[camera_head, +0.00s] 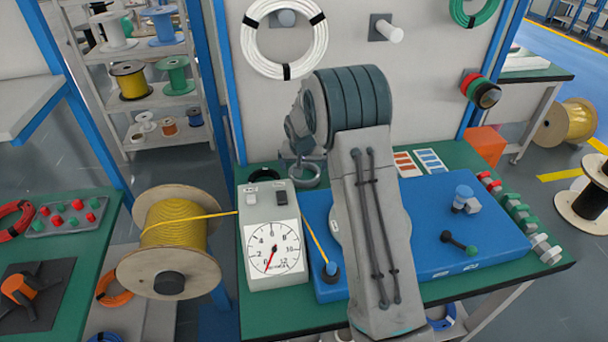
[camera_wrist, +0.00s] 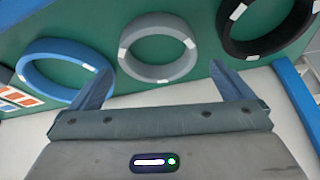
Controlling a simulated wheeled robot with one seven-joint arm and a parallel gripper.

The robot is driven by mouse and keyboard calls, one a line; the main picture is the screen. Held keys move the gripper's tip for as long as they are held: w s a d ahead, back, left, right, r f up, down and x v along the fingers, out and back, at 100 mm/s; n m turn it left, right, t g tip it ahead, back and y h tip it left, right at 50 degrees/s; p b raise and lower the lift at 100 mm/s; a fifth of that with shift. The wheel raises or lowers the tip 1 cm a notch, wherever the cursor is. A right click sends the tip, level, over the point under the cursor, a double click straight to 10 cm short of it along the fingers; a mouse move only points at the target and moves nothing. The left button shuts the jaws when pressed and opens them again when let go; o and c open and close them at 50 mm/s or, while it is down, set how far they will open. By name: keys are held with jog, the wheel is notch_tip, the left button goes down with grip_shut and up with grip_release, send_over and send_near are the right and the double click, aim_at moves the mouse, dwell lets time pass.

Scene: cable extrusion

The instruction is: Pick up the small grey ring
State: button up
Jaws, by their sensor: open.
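The small grey ring (camera_wrist: 160,74) lies flat on the green table top, with pale tape bands around it. It is in the top middle of the wrist view, between a blue ring (camera_wrist: 66,96) and a black ring (camera_wrist: 262,47). My gripper (camera_wrist: 160,66) is open and empty, its two fingers spread to either side of the grey ring's near edge. I cannot tell its exact height above the ring. In the head view the grey ring (camera_head: 306,185) shows partly below my gripper (camera_head: 298,152); the blue ring is not visible there, behind my arm.
A grey gauge box (camera_head: 271,240) and a blue machine base (camera_head: 450,225) stand in front of the rings. Red and blue labelled cards (camera_head: 407,163) lie right of my arm. A wall panel (camera_head: 350,45) with hanging coils rises behind the table.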

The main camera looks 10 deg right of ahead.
aim_at(305, 177)
jog(key=x, duration=0.5)
jog(key=shift+s+d+p, duration=0.1)
jog(key=shift+d+p, duration=0.05)
jog(key=shift+p, duration=0.25)
jog(key=c, duration=0.7)
jog(key=shift+r, duration=0.15)
